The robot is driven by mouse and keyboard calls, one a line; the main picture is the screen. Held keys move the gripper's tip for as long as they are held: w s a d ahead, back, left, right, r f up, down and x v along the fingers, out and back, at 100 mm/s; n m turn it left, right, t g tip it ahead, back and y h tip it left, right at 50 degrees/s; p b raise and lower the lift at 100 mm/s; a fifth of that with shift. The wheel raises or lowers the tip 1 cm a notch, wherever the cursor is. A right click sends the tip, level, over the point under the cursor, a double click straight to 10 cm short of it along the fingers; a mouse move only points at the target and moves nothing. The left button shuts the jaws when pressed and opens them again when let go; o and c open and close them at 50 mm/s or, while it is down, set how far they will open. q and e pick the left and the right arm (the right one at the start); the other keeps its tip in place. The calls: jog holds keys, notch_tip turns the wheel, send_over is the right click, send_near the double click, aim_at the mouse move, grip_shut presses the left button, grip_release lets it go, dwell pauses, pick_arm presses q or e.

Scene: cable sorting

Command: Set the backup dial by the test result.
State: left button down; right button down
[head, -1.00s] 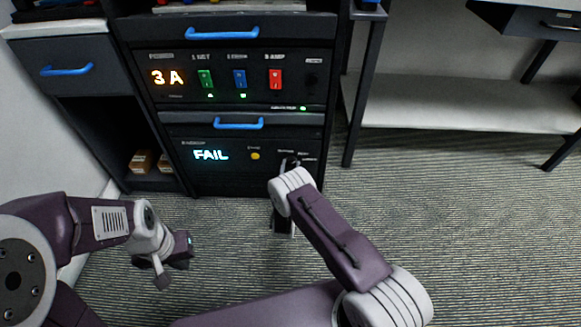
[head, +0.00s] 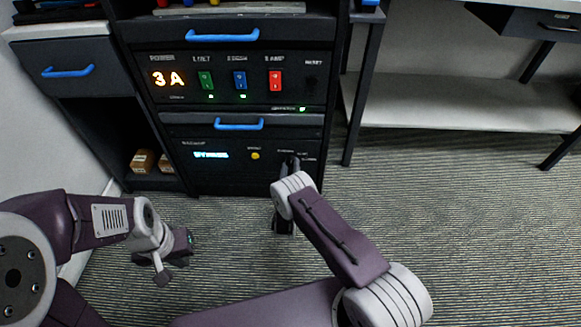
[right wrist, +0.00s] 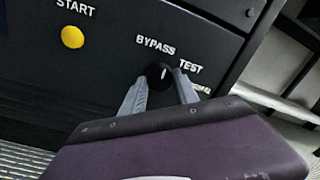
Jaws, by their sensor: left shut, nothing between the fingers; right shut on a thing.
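The backup panel (head: 230,172) is the lower dark front of the cabinet, with a cyan display (head: 211,155). The display word is blurred and looks like BYPASS. The black backup dial (right wrist: 160,74) has a white mark pointing roughly up, near BYPASS, with TEST to its right and a third label partly hidden. My right gripper (right wrist: 161,88) is shut on the dial, one finger on each side. In the head view my right wrist partly covers it. My left gripper (head: 163,272) is shut and empty, low over the floor, away from the panel.
The yellow START button (right wrist: 73,37) is left of the dial. Above is a panel showing 3 A, with green (head: 206,80), blue (head: 239,79) and red (head: 275,80) switches. Blue drawer handles (head: 239,124) stick out. Open carpet lies to the right.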

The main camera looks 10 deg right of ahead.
jog(key=shift+s+f, duration=0.1)
dwell(0.3)
jog(key=c, duration=0.9)
grip_release()
jog(key=shift+s, duration=0.15)
jog(key=p+v, duration=0.5)
jog(key=v, duration=0.3)
jog(key=shift+s+a, duration=0.1)
jog(key=shift+s, duration=0.25)
